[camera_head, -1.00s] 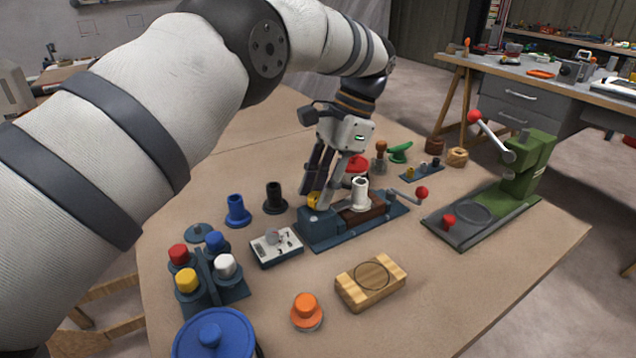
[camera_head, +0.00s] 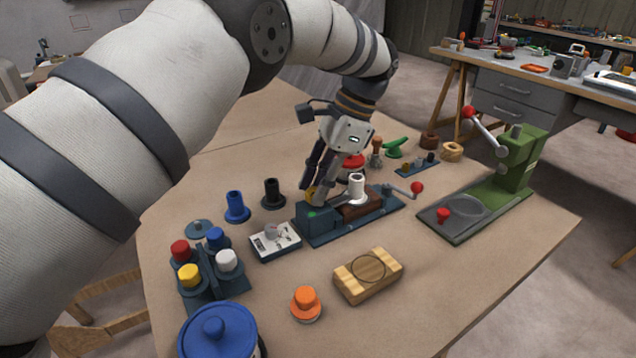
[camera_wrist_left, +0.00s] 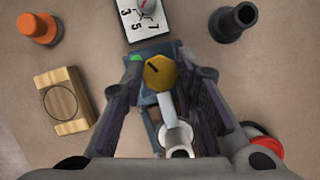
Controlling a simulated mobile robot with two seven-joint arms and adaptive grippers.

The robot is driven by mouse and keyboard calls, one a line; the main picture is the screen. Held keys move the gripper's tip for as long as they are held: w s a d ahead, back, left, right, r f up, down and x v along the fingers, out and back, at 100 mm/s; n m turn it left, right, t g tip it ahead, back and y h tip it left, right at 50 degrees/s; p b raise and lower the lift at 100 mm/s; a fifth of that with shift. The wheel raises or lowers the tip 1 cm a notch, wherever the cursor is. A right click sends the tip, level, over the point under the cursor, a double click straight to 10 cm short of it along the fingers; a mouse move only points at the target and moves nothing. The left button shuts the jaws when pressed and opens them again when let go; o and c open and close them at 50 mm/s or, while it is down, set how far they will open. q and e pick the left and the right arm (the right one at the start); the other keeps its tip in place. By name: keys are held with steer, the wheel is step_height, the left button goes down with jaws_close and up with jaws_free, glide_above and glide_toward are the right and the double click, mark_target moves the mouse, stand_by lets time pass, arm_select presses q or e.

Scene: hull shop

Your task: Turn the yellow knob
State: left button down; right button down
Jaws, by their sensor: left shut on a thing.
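The yellow knob (camera_head: 310,192) sits on the left end of a dark blue fixture (camera_head: 318,235), partly hidden by my fingers in the head view. In the left wrist view the yellow knob (camera_wrist_left: 160,73) shows a dark mark on its top and lies between the fingers. My left gripper (camera_head: 314,190) reaches down from above and is shut on the knob; it also shows in the left wrist view (camera_wrist_left: 165,78). My right gripper is not in view.
A white cylinder (camera_head: 356,187) and a red-balled crank (camera_head: 416,187) are on the same fixture. A dial box (camera_head: 275,242), a wooden block (camera_head: 368,276), an orange knob (camera_head: 306,303) and coloured caps (camera_head: 189,275) stand nearer. A green press (camera_head: 518,165) stands at right.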

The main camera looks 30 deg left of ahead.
arm_select(q)
steer(key=c, duration=1.3)
jaws_free()
steer(key=shift+f, duration=0.1)
steer(key=shift+v, duration=3.8)
